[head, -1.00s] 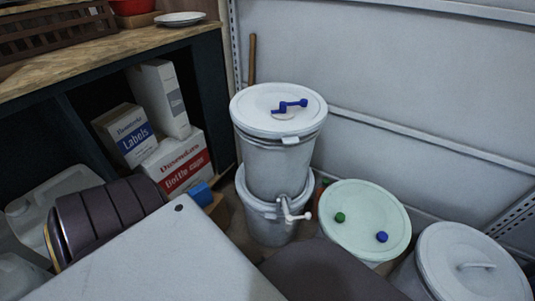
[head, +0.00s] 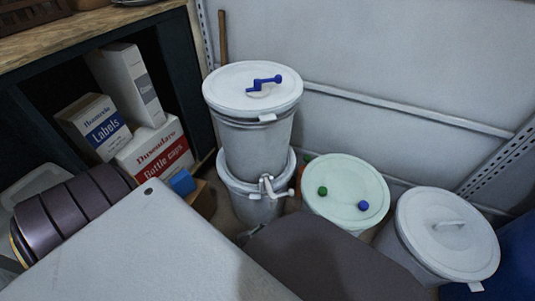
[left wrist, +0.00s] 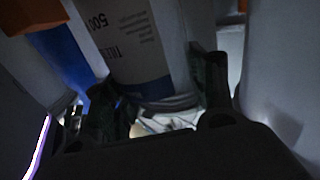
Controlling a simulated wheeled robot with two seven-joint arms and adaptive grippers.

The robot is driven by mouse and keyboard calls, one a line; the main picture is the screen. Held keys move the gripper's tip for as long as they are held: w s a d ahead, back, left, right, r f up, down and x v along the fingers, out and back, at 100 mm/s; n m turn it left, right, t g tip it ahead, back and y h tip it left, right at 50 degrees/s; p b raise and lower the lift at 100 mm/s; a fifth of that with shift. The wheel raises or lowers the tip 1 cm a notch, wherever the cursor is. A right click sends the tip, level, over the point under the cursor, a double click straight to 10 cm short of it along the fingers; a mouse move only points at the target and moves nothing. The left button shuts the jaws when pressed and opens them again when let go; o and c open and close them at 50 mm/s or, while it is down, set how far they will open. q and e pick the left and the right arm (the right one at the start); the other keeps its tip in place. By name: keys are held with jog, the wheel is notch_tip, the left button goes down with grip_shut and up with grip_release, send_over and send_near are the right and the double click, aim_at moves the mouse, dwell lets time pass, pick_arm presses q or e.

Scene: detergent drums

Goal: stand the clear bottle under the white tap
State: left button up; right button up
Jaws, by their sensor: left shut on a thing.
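The white tap (head: 268,188) sits on the front of the lower drum (head: 240,205) in a stack of two pale drums. In the left wrist view, my left gripper (left wrist: 160,100) is shut on a bottle with a printed white and blue label (left wrist: 128,45). The print reads upside down, with "500" on it. One finger lies on each side of the bottle. The view is dark, and the bottle's far end is out of frame. My left gripper and the bottle are hidden in the head view. My right gripper is in neither view.
The upper drum (head: 255,145) has a blue crank on its lid. A pale green lid (head: 345,200) with green and blue knobs and another lidded drum (head: 447,235) stand right of the tap. A small blue object (head: 183,182) and boxes (head: 155,150) are left.

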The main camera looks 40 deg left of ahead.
pick_arm(q)
jog(key=shift+w, duration=0.95)
dwell(0.6)
jog(key=shift+f, duration=0.5)
dwell(0.5)
dwell(0.5)
jog(key=o, duration=0.4)
jog(key=shift+o, duration=1.1)
